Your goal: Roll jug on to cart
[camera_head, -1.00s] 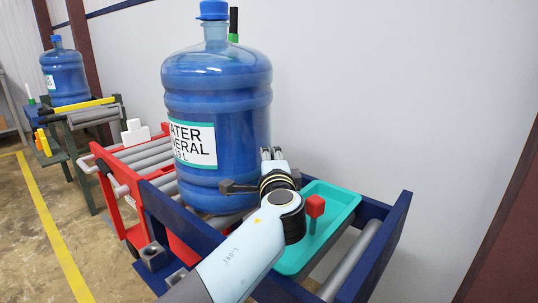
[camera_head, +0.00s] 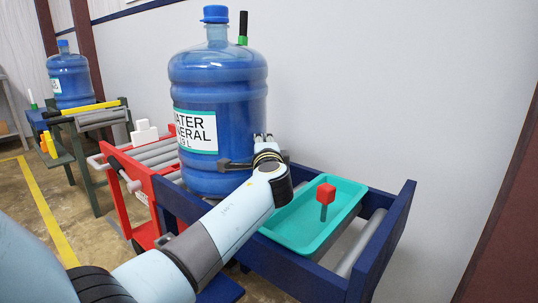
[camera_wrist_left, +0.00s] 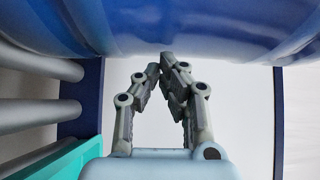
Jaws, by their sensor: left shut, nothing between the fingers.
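The large blue water jug (camera_head: 218,95) stands upright in the head view, near where the navy roller frame (camera_head: 185,207) meets the red roller cart (camera_head: 118,190). Its base is partly hidden by my arm and the frame. My left gripper (camera_head: 264,138) is at the jug's right side, close against it. In the left wrist view its fingers (camera_wrist_left: 165,62) are shut with nothing between them, and the jug's blue wall (camera_wrist_left: 200,25) fills the top. Contact cannot be told for certain. My right gripper is not in view.
A teal tray (camera_head: 345,194) with a red-topped peg (camera_head: 325,194) lies on the frame right of the jug. A second jug (camera_head: 70,78) stands on a green-legged stand (camera_head: 86,165) at the far left. A wall runs close behind. Floor is clear at left.

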